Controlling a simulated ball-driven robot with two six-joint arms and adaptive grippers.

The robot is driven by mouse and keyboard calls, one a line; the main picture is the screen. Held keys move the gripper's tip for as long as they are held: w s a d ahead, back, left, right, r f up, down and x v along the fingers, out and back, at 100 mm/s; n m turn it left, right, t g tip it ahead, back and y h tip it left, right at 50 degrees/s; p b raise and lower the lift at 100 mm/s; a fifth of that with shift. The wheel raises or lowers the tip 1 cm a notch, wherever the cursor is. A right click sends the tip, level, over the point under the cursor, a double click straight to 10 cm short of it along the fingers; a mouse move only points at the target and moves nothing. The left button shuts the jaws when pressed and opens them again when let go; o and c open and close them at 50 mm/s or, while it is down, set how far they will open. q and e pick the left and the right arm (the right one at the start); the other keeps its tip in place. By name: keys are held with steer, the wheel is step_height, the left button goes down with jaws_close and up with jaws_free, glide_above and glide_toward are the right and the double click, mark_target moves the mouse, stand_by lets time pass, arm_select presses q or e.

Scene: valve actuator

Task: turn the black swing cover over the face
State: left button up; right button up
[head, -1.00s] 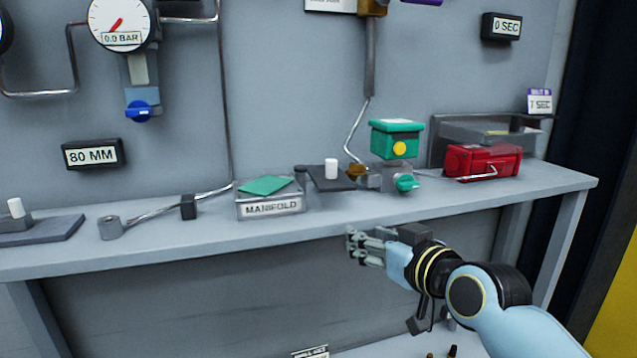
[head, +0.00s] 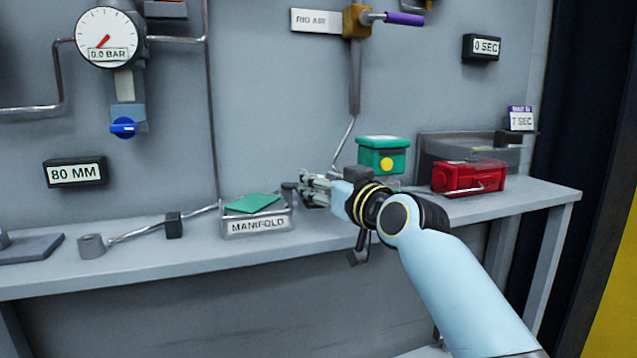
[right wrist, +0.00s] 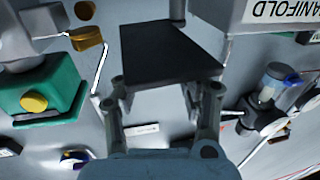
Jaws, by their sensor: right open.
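The black swing cover (right wrist: 168,55) is a dark flat plate. In the right wrist view it lies across the space just beyond and partly between my right gripper's fingers. I cannot tell whether they touch it. In the head view my gripper hides most of the cover; its dark pivot end (head: 289,186) shows beside the manifold. My right gripper (head: 305,187) is open over the bench, right of the manifold; its fingers also show in the right wrist view (right wrist: 162,93). The manifold block (head: 258,225) has a green pad (head: 252,204) on top, uncovered. The cover's white knob is hidden.
A green actuator box (head: 383,157) with a yellow button stands close behind my right gripper. A red box (head: 468,177) sits farther right by a grey tray. The bench front (head: 330,248) is clear.

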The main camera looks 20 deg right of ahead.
steer(key=shift+w+a, duration=0.1)
steer(key=shift+w, duration=0.5)
jaws_close()
steer(key=shift+w+a+f, duration=0.1)
steer(key=shift+a+f, duration=0.05)
